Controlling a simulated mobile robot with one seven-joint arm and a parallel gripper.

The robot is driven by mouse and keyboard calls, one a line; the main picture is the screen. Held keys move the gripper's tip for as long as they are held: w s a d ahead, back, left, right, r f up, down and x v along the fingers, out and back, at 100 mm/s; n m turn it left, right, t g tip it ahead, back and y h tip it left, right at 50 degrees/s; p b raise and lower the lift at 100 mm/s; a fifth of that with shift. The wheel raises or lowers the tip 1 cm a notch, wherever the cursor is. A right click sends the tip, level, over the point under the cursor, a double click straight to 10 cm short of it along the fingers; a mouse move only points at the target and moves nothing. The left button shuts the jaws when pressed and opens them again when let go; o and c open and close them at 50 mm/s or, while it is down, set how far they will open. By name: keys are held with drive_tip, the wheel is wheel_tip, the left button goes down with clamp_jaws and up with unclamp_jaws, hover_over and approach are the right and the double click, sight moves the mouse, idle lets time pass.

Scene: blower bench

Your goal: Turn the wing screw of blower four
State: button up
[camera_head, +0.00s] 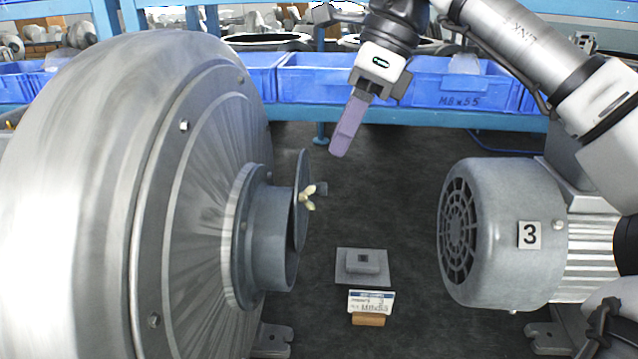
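A brass-coloured wing screw (308,196) sticks out to the right from the thin round plate (301,185) at the outlet of the large grey blower (110,190) on the left. No number shows on this blower. A small grey piece lies just right of the screw. My gripper (341,152) is above and slightly right of the screw, apart from it, pointing down and a little left. A flat purple slab forms its tip. It is seen side-on, so I cannot tell whether it is one or both fingers, or whether they are open.
A grey motor (500,230) with a "3" label stands at the right. A small grey block on a plate (362,265) and an M8x55 card (371,303) stand on the dark bench (405,195) between. Blue bins (310,80) line the back. The middle air space is clear.

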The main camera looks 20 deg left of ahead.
sight(308, 198)
drive_tip(key=x, duration=0.8)
drive_tip(key=shift+f, duration=0.3)
drive_tip(key=shift+a, duration=0.1)
clamp_jaws()
